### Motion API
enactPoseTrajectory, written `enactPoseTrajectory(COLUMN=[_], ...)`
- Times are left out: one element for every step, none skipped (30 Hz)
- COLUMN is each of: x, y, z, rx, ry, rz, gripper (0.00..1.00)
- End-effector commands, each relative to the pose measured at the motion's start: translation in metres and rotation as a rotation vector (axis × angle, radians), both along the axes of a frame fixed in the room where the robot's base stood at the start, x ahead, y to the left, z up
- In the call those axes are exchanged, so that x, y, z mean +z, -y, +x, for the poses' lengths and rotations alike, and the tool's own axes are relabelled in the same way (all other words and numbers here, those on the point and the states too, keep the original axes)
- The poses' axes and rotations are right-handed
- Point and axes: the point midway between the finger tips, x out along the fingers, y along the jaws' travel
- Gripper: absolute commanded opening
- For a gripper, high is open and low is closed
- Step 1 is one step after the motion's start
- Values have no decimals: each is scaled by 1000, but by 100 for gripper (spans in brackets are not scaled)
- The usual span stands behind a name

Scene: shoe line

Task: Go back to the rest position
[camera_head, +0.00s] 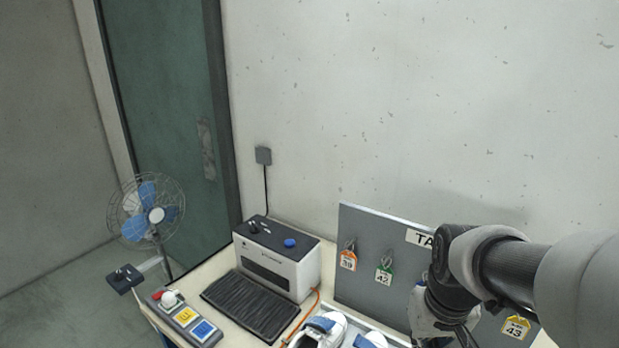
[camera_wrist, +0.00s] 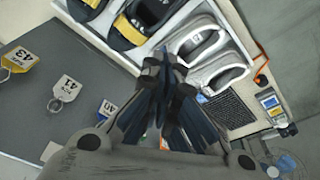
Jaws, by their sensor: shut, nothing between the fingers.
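My gripper (camera_wrist: 168,58) is in the middle of the wrist view, its dark fingers together with nothing visible between them. In the head view my arm reaches in from the right and bends down in front of the grey tag board (camera_head: 358,290); the fingertips cannot be made out there. My arm hides part of the board. The yellow tag (camera_wrist: 17,61) also shows in the wrist view, with a blue tag (camera_wrist: 107,109).
White shoes (camera_head: 321,330) with blue straps lie at the table's front, left of my arm. A white machine (camera_head: 277,262) with a black ribbed mat (camera_head: 254,305) and a button box (camera_head: 186,318) stand farther left. A fan (camera_head: 150,212) stands beyond. Dark-and-yellow footwear (camera_wrist: 128,28) shows in the wrist view.

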Motion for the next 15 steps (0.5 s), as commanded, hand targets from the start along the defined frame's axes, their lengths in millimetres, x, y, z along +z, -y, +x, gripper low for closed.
enactPoseTrajectory(x=[8,12,17,20,22,24,25,26,26,26,25,24,23,23,22], y=[-10,-15,-21,-26,-30,-35,-39,-41,-45,-47,-49,-51,-53,-54,-55], z=[-15,-24,-36,-45,-54,-66,-74,-83,-93,-99,-105,-112,-117,-120,-124], rx=[8,12,15,18,21,25,27,30,33,35,36,38,39,41,41], ry=[37,52,73,89,105,123,138,152,167,179,189,200,207,214,220], rz=[-3,-3,-3,-2,-2,-1,1,2,4,6,8,10,12,13,14], gripper=[0,0,0,0,0,0,0,0,0,0,0,0,0,0,0])
